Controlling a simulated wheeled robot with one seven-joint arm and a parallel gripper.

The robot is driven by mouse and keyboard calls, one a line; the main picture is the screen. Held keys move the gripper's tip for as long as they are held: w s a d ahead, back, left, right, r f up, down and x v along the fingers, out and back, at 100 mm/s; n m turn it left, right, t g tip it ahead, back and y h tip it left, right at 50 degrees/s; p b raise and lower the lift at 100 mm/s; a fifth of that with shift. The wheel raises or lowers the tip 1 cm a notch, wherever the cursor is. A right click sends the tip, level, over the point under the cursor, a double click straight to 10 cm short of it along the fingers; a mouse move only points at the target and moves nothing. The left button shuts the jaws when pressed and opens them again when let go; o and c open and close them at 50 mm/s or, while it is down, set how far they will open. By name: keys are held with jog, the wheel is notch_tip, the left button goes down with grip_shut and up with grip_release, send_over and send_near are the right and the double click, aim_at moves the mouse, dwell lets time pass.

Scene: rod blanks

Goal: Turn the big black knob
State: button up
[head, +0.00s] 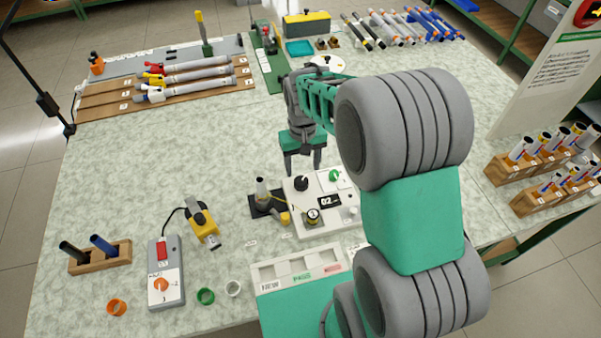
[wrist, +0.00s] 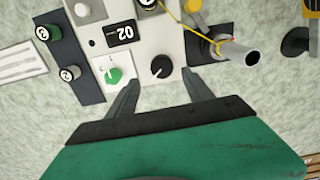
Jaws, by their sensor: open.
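The big black knob (head: 301,183) stands on the top of a white control box (head: 325,222), near its back left corner. In the wrist view the black knob (wrist: 160,66) has a white pointer mark and lies between and just past my fingertips. My gripper (head: 302,166) is open and empty, pointing down over the back edge of the box. Its two fingers also show in the wrist view (wrist: 161,77), apart from the knob on either side. The exact height of the fingertips above the box is hard to tell.
A green knob (wrist: 113,75) and a display reading 02 (wrist: 121,33) sit beside the black knob.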

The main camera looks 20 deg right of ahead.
aim_at(301, 180)
jog(key=f, duration=0.6)
jog(key=shift+a+f+p, duration=0.2)
jog(key=shift+f+p, duration=0.15)
grip_shut()
